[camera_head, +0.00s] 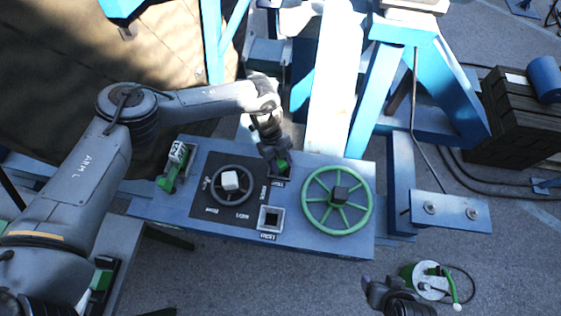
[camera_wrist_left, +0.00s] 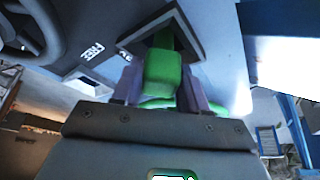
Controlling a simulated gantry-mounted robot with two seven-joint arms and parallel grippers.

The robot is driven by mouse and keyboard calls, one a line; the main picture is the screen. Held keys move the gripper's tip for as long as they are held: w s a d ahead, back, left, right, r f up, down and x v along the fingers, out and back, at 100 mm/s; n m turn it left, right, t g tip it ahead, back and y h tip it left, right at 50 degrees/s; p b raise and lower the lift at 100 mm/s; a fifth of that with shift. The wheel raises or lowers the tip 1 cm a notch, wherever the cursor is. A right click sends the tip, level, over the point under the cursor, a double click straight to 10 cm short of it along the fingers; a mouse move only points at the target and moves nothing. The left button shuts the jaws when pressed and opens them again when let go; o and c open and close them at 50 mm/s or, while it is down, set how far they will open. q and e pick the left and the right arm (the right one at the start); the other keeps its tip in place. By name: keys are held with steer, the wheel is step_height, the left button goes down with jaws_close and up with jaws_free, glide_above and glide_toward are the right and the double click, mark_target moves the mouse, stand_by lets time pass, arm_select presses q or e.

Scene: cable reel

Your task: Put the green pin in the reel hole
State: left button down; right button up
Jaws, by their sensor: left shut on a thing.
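My left gripper (camera_head: 276,158) is shut on the green pin (camera_head: 282,164), at the upper square socket (camera_head: 281,174) of the blue console. In the left wrist view the green pin (camera_wrist_left: 163,75) stands between the finger pads of my gripper (camera_wrist_left: 155,92). Its far end reaches into the dark opening of the square socket frame (camera_wrist_left: 190,38); how deep it sits is hidden. A second square socket (camera_head: 270,218) nearer the front looks empty. My right gripper (camera_head: 373,291) is partly in view at the bottom, apart from the console; its fingers are too unclear to judge.
A green spoked wheel (camera_head: 337,201) lies right of the sockets, and a dark handwheel (camera_head: 231,183) lies left. A green lever (camera_head: 174,168) stands at the console's left end. A round white-and-green object (camera_head: 430,281) is on the floor beside my right gripper. Blue posts rise behind.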

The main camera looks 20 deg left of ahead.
arm_select(q)
steer(key=c, duration=0.5)
jaws_free()
steer(key=shift+a+r, duration=0.1)
steer(key=b+v, duration=0.2)
steer(key=v, duration=0.8)
steer(key=shift+r+b, duration=0.35)
steer(key=shift+b, duration=0.05)
